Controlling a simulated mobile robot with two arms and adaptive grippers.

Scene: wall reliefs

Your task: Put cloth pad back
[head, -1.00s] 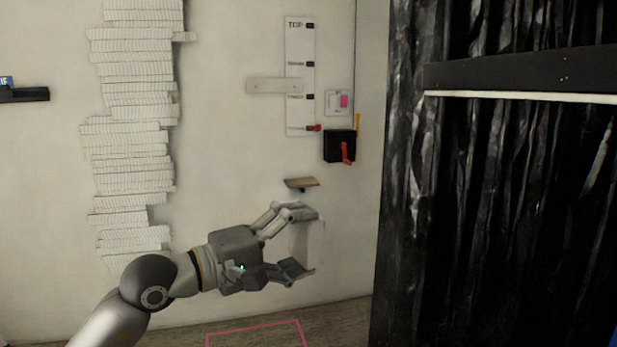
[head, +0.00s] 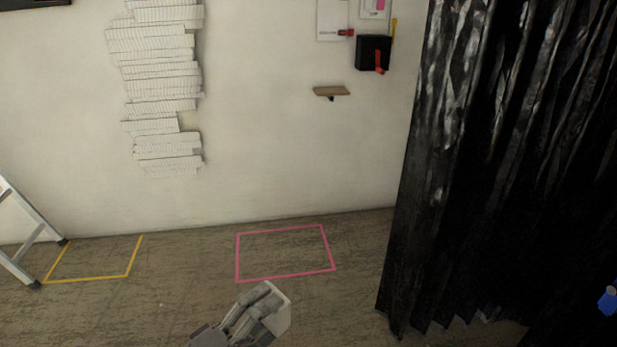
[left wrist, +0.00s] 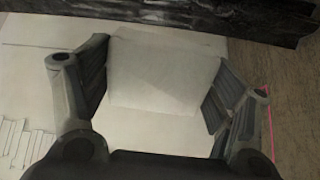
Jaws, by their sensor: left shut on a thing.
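The cloth pad (left wrist: 165,75) is a plain white block between the two fingers of my left gripper (left wrist: 160,88) in the left wrist view. The gripper is shut on it, with a finger pressed to each side. In the head view my left gripper (head: 262,312) is at the bottom middle, and a white edge of the pad (head: 284,312) shows beyond its fingers. Most of the pad is hidden there by the fingers. My right gripper is not in view.
A small wooden shelf (head: 331,91) and a black box with a red lever (head: 373,53) are on the wall. A pink outline (head: 285,277) marks bare floor, with a yellow outline (head: 90,280) and ladder (head: 28,240) left. A black curtain (head: 470,180) hangs right.

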